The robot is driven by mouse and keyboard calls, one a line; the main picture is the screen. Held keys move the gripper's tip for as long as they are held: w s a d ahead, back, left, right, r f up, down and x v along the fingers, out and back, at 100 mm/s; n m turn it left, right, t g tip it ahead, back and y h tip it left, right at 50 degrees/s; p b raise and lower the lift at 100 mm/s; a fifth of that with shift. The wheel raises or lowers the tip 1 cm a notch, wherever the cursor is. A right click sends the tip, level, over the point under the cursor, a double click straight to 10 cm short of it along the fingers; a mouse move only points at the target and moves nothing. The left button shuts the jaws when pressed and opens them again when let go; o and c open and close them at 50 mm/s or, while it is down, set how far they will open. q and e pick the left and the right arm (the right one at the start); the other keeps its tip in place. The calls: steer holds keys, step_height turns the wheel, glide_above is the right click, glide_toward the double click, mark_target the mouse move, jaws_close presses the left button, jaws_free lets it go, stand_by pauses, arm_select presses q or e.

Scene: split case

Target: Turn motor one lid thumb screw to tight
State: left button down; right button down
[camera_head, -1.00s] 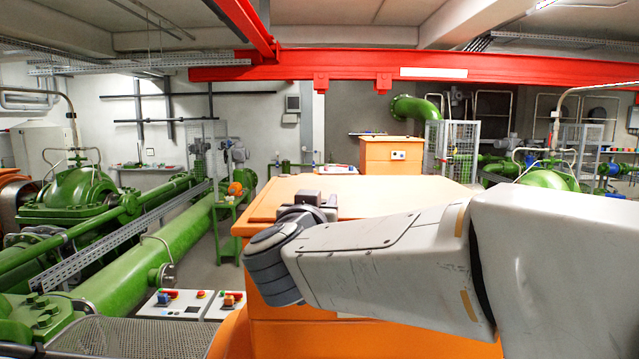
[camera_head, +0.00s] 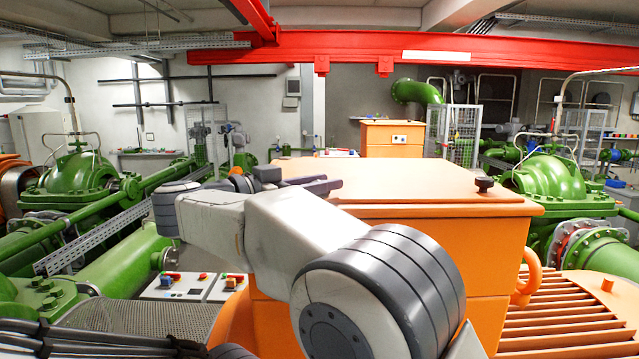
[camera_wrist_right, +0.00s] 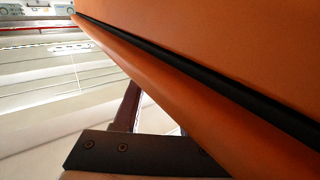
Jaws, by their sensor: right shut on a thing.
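The orange motor box has a flat orange lid (camera_head: 420,185) in the middle of the head view. My right gripper (camera_head: 330,184) is shut at the left part of the lid, its dark fingers pointing right, low over the top. The thumb screw in its jaws is hidden by the fingers. A dark knob (camera_head: 484,184) stands free on the lid's right front corner. In the right wrist view the lid's orange edge (camera_wrist_right: 150,80) and a black seam cross the picture, with a dark finger part (camera_wrist_right: 120,148) partly behind the edge. My left gripper is not in view.
My right arm crosses in front of the box. An orange ribbed motor housing (camera_head: 560,325) lies at the lower right. Green pumps (camera_head: 80,180) stand at the left and right. Small control panels (camera_head: 185,285) stand left of the box. A red beam (camera_head: 400,55) spans overhead.

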steer(key=shift+r+m+g, duration=0.15)
steer(key=shift+m+g, duration=0.15)
steer(key=shift+g, duration=0.1)
steer(key=shift+c, duration=2.3)
jaws_free()
steer(key=shift+d, duration=0.1)
